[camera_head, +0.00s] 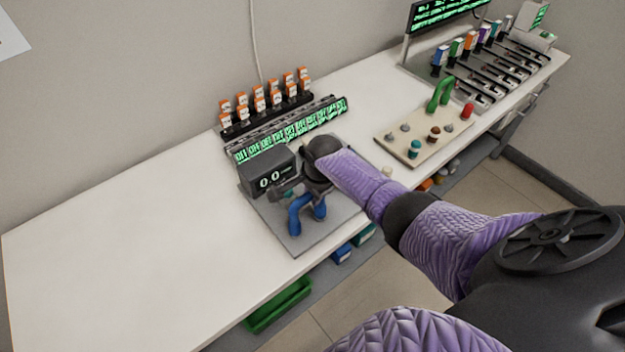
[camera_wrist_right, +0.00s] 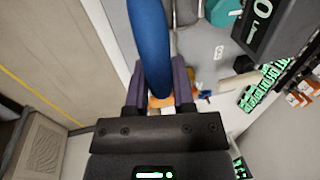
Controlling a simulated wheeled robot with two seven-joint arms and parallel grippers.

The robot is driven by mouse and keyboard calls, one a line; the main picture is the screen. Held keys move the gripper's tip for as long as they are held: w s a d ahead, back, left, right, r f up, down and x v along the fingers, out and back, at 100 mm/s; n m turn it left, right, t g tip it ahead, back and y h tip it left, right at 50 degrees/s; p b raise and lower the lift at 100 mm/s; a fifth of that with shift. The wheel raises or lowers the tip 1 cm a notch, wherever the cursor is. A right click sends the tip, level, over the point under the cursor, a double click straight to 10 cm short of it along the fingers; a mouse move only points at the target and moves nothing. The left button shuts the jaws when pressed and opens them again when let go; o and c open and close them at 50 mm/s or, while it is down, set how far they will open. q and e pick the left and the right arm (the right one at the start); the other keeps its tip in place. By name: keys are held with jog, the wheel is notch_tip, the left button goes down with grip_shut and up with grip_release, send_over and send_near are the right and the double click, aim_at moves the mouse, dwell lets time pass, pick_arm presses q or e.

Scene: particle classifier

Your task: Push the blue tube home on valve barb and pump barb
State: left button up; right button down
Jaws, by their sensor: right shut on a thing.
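The blue tube (camera_head: 295,218) shows in the head view as a bent piece above the grey base plate (camera_head: 284,243), beside the black counter box (camera_head: 267,170). My right gripper (camera_head: 309,192) reaches in over the plate and is shut on the tube. In the right wrist view the tube (camera_wrist_right: 150,40) runs up from between the two fingers of the gripper (camera_wrist_right: 160,80). I cannot make out the valve barb or pump barb, or whether the tube's ends sit on them; the gripper and arm hide part of this area. My left gripper is not in view.
Behind the plate stand a green-lit display strip (camera_head: 292,133) and a rack of orange-capped bottles (camera_head: 265,105). To the right lies a beige board (camera_head: 423,142) with knobs and a green loop (camera_head: 438,96). The white table (camera_head: 125,250) is clear at left.

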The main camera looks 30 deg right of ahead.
jog(key=shift+c, duration=1.9)
grip_release()
jog(key=shift+f, duration=0.1)
notch_tip(320, 180, up, 10)
jog(key=s+p, duration=0.2)
jog(key=p, duration=0.3)
jog(key=shift+p, duration=0.3)
jog(key=shift+f, duration=0.15)
